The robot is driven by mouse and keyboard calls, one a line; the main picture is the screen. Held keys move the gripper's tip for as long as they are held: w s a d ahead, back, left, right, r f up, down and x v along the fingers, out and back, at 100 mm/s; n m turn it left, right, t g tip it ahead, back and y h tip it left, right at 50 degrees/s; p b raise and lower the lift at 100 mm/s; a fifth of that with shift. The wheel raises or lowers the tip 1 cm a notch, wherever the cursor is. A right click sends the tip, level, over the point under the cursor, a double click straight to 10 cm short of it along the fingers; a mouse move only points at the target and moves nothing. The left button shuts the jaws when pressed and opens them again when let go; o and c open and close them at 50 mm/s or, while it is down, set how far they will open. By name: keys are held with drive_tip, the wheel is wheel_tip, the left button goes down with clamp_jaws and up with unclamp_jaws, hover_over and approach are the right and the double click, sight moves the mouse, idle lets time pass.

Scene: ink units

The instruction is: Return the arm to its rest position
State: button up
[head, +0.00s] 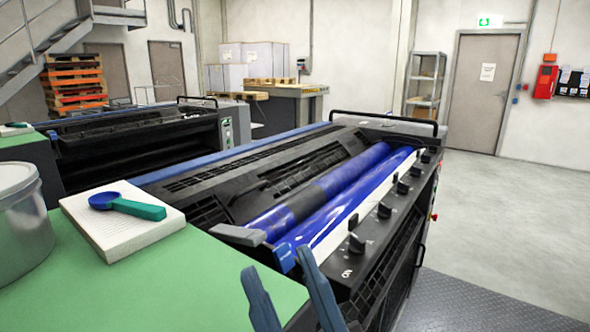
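My gripper (278,262) shows at the bottom of the head view as two blue fingers pointing up. The fingers are apart, with a clear gap and nothing seen held between them. They appear in front of the near end of the ink unit, which has two blue rollers (357,172) and a row of black knobs (384,210). The rest of my arm is out of view. I cannot tell how far the fingertips are from the unit.
A green worktop (190,285) at left holds a paper pad (115,240), a blue-and-green hand tool (128,205) and a metal bucket (20,220). Open floor (510,225) lies right.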

drive_tip(key=s+d+f+m+h+b, duration=0.1)
drive_tip(key=s+d+f+m+h, duration=0.5)
drive_tip(key=f+h, duration=0.3)
drive_tip(key=s+d+f+m+h, duration=0.5)
drive_tip(key=d+f+m+h, duration=0.1)
drive_tip(key=f+m+h, duration=0.2)
drive_tip(key=s+d+f+g+h, duration=0.1)
drive_tip(key=s+d+f+g, duration=0.2)
drive_tip(key=s+d, duration=0.2)
drive_tip(key=s+d+f+g+h, duration=0.1)
drive_tip(key=s+d+f+g, duration=0.3)
drive_tip(key=s, duration=0.5)
drive_tip(key=shift+s+d+b, duration=0.3)
drive_tip(key=shift+d+b, duration=0.15)
drive_tip(key=shift+d, duration=0.1)
